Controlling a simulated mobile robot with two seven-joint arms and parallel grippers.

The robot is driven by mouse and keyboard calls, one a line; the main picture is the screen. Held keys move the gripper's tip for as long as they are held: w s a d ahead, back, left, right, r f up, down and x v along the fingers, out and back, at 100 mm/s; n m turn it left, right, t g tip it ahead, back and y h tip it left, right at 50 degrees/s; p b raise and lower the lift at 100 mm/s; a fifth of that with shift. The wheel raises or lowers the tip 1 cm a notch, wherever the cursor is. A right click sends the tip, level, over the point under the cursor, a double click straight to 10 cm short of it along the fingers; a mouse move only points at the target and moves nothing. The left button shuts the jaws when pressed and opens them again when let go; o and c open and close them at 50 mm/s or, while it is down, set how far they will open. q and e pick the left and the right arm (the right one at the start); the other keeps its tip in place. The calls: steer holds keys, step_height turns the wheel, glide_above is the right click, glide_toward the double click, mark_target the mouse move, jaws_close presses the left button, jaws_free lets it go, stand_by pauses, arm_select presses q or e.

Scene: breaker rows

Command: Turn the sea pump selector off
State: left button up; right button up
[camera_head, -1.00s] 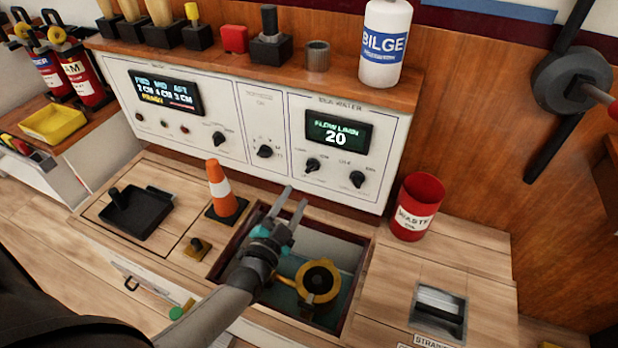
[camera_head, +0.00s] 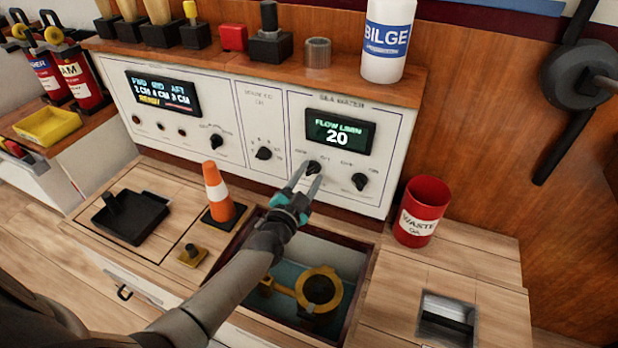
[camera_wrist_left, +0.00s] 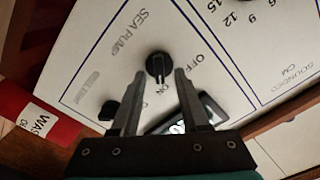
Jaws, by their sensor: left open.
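The sea pump selector (camera_head: 313,167) is a black knob on the white sea water panel, below the green flow display reading 20. In the left wrist view the knob (camera_wrist_left: 158,66) has "SEA PUMP", "OFF" and "ON" lettering around it, and its light mark appears to point toward "ON". My left gripper (camera_head: 305,180) is open in front of the knob. In the left wrist view the open fingers (camera_wrist_left: 159,78) lie either side of the knob's line, with the knob between or just beyond their tips; contact cannot be told. My right gripper is not in view.
A second black knob (camera_head: 360,181) sits to the right on the same panel. Below my left arm is an open hatch with a yellow ring fitting (camera_head: 319,290). An orange cone (camera_head: 218,190) stands left of the hatch, a red waste bin (camera_head: 421,211) to the right.

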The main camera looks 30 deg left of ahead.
arm_select(q)
steer(key=shift+c, duration=0.2)
jaws_close()
stand_by(0.5)
